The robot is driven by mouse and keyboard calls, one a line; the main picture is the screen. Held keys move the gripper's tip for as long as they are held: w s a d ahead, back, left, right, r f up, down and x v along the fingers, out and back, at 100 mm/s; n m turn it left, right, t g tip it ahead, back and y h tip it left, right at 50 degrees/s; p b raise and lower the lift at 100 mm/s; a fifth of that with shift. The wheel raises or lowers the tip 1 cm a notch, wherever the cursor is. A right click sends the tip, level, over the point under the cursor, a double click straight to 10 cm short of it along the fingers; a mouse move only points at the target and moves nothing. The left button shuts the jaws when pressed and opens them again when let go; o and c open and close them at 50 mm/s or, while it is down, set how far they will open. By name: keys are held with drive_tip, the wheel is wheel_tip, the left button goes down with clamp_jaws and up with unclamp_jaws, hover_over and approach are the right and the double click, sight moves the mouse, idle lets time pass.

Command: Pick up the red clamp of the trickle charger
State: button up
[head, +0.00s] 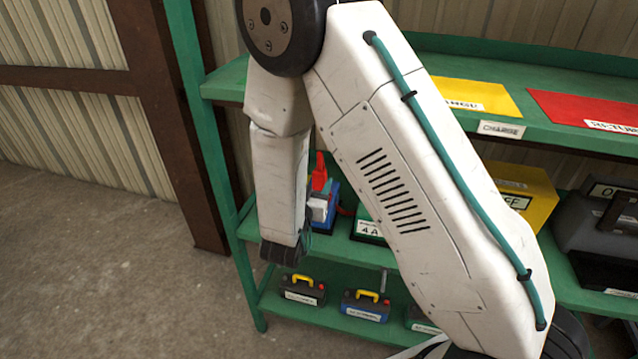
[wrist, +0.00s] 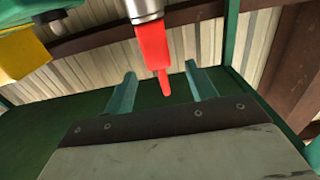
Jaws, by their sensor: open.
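The red clamp (wrist: 153,48) hangs down from a grey cylindrical piece in the wrist view. Its narrow tip shows between the two teal fingers of my gripper (wrist: 160,70), which is open. I cannot tell whether either finger touches it; a gap shows on both sides. In the head view a red part (head: 319,172), likely the same clamp, stands over a blue box (head: 331,208) on the middle shelf, right behind my arm. My arm covers much of that spot, and my fingers cannot be made out there.
The middle shelf of the green rack (head: 247,231) also bears a green labelled box (head: 367,230), a yellow box (head: 528,200) and a dark grey case (head: 590,222). Batteries with yellow handles (head: 367,307) stand below. Yellow and red sheets (head: 580,107) lie above. Floor at left is clear.

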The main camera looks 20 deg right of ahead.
sight(321, 169)
drive_tip(key=x, duration=0.7)
drive_tip(key=shift+d+f, duration=0.1)
drive_tip(key=shift+f, duration=0.15)
drive_tip(key=c, duration=1.1)
